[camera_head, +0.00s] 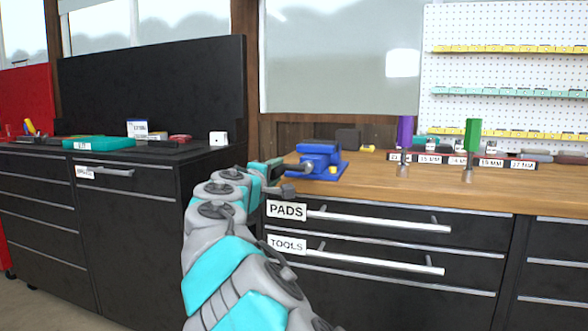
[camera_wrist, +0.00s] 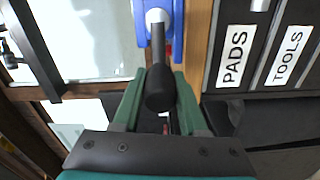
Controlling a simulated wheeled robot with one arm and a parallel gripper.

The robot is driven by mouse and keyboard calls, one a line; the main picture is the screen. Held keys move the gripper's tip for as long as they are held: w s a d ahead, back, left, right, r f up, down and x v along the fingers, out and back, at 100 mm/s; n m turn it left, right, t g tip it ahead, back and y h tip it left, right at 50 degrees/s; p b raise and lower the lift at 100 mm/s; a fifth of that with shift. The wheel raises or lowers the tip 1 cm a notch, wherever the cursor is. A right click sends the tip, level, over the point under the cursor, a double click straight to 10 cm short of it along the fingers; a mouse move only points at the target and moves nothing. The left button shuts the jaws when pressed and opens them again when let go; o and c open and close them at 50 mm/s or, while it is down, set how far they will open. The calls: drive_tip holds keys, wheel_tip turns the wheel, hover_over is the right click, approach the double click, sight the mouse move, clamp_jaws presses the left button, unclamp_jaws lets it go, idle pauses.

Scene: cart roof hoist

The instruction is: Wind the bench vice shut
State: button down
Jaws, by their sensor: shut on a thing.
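The blue bench vice (camera_head: 318,158) stands on the wooden workbench near its left front corner. In the wrist view the blue vice (camera_wrist: 175,28) shows at the top, with a light grey round part on it. A dark crank handle (camera_wrist: 160,93) with a thick rounded end points from the vice towards my wrist. My gripper (camera_head: 277,175) is at the left side of the vice, at the bench edge. In the wrist view the green fingers of my gripper (camera_wrist: 160,100) sit on either side of the handle's dark end, shut on it. The vice jaw gap is too small to tell.
Drawers labelled PADS (camera_head: 286,211) and TOOLS (camera_head: 286,245) with long bar handles sit below the wooden bench (camera_head: 400,182). Purple (camera_head: 404,130) and green (camera_head: 472,135) handled tools stand right of the vice. A black cabinet (camera_head: 150,190) stands at left.

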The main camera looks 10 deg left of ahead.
idle(0.3)
drive_tip(key=shift+d+r, duration=0.3)
drive_tip(key=shift+r, duration=0.6)
drive_tip(key=shift+d+r, duration=0.3)
drive_tip(key=shift+r, duration=0.6)
drive_tip(key=d+r, duration=0.1)
drive_tip(key=d, duration=0.2)
drive_tip(key=shift+s+d+r, duration=0.1)
drive_tip(key=shift+s+r, duration=0.05)
drive_tip(key=shift+r, duration=0.25)
drive_tip(key=shift+s+d, duration=0.15)
drive_tip(key=shift+d, duration=1.65)
drive_tip(key=shift+f, duration=0.15)
